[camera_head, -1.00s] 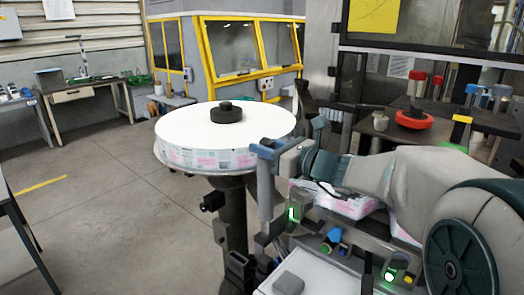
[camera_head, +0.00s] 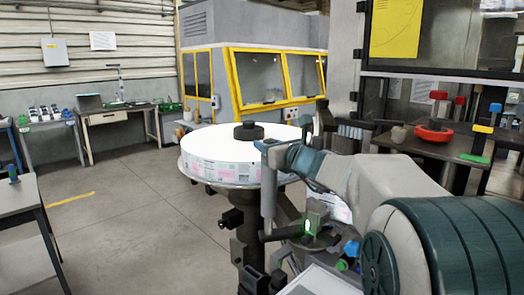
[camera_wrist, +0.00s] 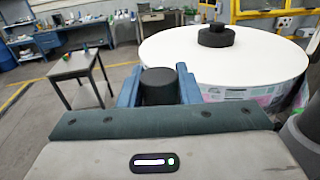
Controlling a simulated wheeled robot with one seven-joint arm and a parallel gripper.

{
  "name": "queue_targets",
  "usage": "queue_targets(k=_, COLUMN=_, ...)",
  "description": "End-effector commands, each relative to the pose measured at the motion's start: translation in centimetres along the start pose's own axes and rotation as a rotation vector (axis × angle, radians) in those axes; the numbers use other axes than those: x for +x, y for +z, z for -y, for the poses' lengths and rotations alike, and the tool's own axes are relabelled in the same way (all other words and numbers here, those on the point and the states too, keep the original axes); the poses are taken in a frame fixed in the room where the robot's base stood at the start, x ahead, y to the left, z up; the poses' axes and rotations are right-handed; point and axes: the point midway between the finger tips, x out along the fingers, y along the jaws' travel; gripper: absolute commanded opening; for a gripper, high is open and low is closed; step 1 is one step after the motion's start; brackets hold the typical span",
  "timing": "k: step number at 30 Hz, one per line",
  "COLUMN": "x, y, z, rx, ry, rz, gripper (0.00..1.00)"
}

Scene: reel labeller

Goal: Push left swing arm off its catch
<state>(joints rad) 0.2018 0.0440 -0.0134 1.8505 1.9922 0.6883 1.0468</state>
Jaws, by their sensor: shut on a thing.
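My gripper (camera_head: 264,146) is shut on an upright grey roller (camera_head: 268,195), which hangs below its fingers in the head view. In the wrist view the roller's dark round top (camera_wrist: 158,86) sits between the two blue fingers. A dark bar (camera_head: 284,235), seemingly the left swing arm, runs from near the roller's foot toward a small block with a green light (camera_head: 308,226). The roller stands in front of the right side of the large white reel (camera_head: 218,140) in the head view. I cannot make out the catch.
The reel sits on a dark pedestal (camera_head: 248,235) with a black hub (camera_head: 249,131) on top. A bench with a red ring (camera_head: 433,133) stands at the right, and a table (camera_head: 22,205) at the left. The floor between table and pedestal is clear.

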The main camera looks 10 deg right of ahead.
Motion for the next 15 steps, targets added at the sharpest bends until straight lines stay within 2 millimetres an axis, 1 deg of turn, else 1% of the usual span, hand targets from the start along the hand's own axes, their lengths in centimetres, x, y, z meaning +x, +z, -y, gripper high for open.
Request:
queue_targets(k=13, x=0.08, y=0.04, z=0.27, rx=-0.002, ry=-0.004, rz=0.0, gripper=0.0)
queue_targets(k=14, x=0.08, y=0.04, z=0.27, rx=-0.002, ry=-0.004, rz=0.0, gripper=0.36)
queue_targets(k=15, x=0.08, y=0.04, z=0.27, rx=-0.002, ry=-0.004, rz=0.0, gripper=0.47)
